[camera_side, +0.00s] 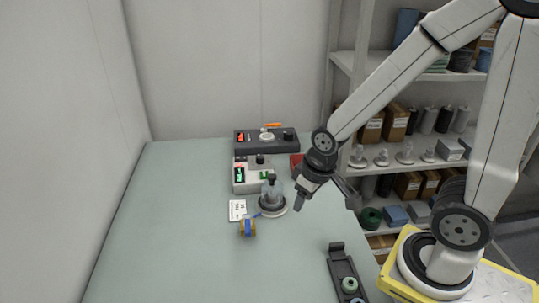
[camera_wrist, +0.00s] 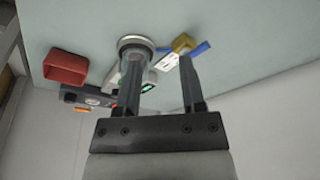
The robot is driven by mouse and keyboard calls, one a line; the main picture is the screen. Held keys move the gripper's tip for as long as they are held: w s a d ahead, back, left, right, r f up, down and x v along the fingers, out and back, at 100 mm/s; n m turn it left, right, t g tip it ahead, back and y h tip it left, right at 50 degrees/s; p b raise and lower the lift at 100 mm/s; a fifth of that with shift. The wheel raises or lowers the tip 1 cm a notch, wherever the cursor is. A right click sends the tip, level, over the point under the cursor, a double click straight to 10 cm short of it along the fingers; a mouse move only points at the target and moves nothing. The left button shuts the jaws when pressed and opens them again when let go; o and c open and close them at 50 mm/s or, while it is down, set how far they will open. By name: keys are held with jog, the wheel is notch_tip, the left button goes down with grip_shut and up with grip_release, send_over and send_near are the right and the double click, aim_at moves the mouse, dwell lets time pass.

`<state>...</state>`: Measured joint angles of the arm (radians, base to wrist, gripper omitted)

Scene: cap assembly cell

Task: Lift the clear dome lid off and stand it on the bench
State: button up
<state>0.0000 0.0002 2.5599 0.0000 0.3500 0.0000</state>
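In the wrist view the space between the fingertips (camera_wrist: 160,70) is empty.
Control boxes (camera_side: 252,175) and a red bin (camera_wrist: 66,67) are close behind. A dark tray (camera_side: 343,268) lies at front right. The bench's left side is clear.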

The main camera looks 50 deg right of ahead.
jog(key=o, duration=0.5)
jog(key=shift+o, duration=0.2)
jog(key=n+g, duration=0.2)
jog(key=n, duration=1)
send_near(272, 176)
jog(key=f, duration=0.3)
jog(key=a+f, duration=0.1)
jog(key=f, duration=0.1)
jog(key=shift+s+f, duration=0.15)
jog(key=shift+s, duration=0.15)
jog(key=shift+w+d+f+n+g, duration=0.25)
jog(key=shift+w+d+n, duration=0.4)
jog(key=shift+n, duration=0.35)
jog(key=shift+a, duration=0.1)
jog(key=shift+f, duration=1.25)
jog(key=shift+f, duration=0.1)
